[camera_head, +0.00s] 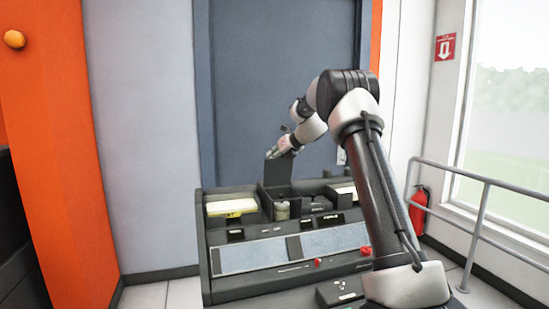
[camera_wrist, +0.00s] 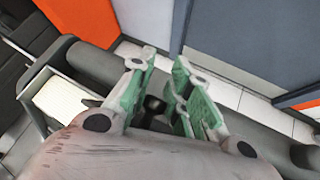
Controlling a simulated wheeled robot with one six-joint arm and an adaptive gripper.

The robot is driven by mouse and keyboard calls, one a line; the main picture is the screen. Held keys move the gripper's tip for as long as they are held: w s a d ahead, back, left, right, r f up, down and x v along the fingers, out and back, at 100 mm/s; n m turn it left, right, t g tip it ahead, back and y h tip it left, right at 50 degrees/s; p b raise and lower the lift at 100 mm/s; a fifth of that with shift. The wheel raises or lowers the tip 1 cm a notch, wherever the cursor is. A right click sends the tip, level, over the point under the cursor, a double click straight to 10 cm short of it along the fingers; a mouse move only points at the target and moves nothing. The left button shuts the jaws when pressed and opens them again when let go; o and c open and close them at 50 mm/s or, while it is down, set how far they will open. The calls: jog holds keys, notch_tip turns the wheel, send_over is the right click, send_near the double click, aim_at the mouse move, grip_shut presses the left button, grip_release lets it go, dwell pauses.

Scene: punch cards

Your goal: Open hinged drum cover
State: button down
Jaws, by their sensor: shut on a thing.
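The dark hinged drum cover (camera_head: 277,170) stands upright above its compartment on the dark console, swung open. A pale cylindrical drum (camera_head: 282,211) shows in the open compartment below it. My gripper (camera_head: 276,153) is at the cover's top edge and shut on it. In the wrist view the green-padded fingers of my gripper (camera_wrist: 160,75) reach forward with a dark piece between them. The exact contact is small in the head view and partly hidden by the fingers in the wrist view.
The console (camera_head: 232,287) has a tray with yellow and white cards (camera_head: 230,208) left of the drum, and red knobs (camera_head: 318,261) on its front. A grey panel (camera_head: 270,80) stands behind. A metal railing (camera_head: 480,225) and a fire extinguisher (camera_head: 419,210) are at right.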

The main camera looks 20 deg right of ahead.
jog(key=shift+s+d+f, duration=0.1)
jog(key=shift+d+f, duration=0.1)
jog(key=shift+f, duration=0.25)
jog(key=shift+s+d+f, duration=0.1)
jog(key=shift+d+f, duration=0.05)
jog(key=shift+f, duration=0.25)
jog(key=c, duration=1.6)
grip_release()
jog(key=shift+o, duration=1.4)
jog(key=shift+w+d+f, duration=0.1)
jog(key=shift+w+f, duration=0.05)
jog(key=shift+w+a+r, duration=0.1)
jog(key=shift+a+r, duration=0.1)
jog(key=shift+r, duration=0.15)
jog(key=v, duration=1.2)
jog(key=shift+w+d, duration=0.1)
jog(key=shift+d, duration=0.05)
